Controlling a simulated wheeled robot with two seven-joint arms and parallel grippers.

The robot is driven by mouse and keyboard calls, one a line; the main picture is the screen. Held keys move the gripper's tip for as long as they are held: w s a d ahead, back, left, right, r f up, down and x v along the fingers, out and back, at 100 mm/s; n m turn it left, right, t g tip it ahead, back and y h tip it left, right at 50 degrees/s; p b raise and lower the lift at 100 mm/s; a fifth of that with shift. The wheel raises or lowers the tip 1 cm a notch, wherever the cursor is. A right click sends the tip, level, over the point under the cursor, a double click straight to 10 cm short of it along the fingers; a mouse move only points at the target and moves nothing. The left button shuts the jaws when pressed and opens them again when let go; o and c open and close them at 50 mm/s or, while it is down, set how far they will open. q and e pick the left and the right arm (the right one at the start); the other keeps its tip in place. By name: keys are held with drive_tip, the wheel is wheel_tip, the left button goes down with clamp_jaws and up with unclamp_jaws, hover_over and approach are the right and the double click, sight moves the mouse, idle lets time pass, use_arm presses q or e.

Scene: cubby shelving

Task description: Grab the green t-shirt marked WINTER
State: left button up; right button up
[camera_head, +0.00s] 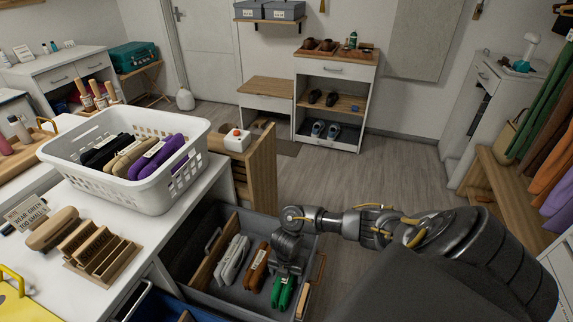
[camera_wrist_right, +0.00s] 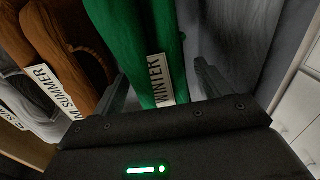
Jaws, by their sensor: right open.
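The green t-shirt (camera_head: 283,293) stands folded in the open grey drawer, at the right of a row of folded shirts. In the right wrist view the green t-shirt (camera_wrist_right: 136,40) carries a white label reading WINTER (camera_wrist_right: 157,80). My right gripper (camera_head: 288,268) points down into the drawer over the green t-shirt, and its lower part hides some of it. In the wrist view my right gripper (camera_wrist_right: 161,78) is open, with one finger on each side of the green t-shirt and its label. My left gripper is not in view.
A brown-orange shirt (camera_head: 257,268), labelled SUMMER (camera_wrist_right: 52,88) in the wrist view, stands just left of the green one. A grey-white shirt (camera_head: 233,260) is farther left. The drawer wall (camera_head: 318,245) is close on the right. A white basket (camera_head: 155,192) sits on the counter.

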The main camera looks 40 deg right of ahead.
drive_tip(key=shift+c, duration=0.3)
